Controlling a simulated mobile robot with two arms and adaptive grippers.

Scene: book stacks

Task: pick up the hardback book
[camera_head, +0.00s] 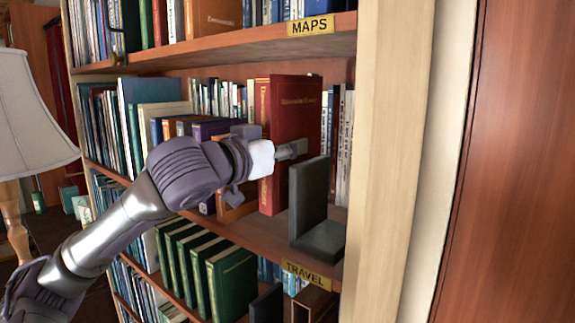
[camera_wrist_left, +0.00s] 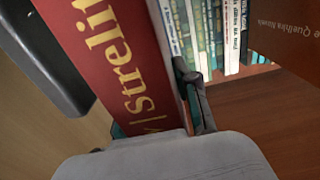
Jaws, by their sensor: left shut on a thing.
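The red hardback book (camera_head: 294,118) with gold lettering stands upright on the middle shelf, toward its right end. My left gripper (camera_head: 290,150) reaches in from the left and is shut on the book, at its spine. In the left wrist view the book's red spine (camera_wrist_left: 115,60) runs up between the fingers (camera_wrist_left: 160,128), with one finger against its right side. The other finger is mostly hidden behind the wrist housing. The book's lower edge appears at or close to the shelf board; I cannot tell whether they touch. My right gripper is not in view.
A dark L-shaped bookend (camera_head: 308,200) stands just right of the book. Orange-brown books (camera_head: 236,206) stand to its left, pale thin books (camera_head: 345,140) behind. The shelf (camera_head: 265,235) carries a TRAVEL label (camera_head: 309,275). A lamp (camera_head: 30,120) stands at far left.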

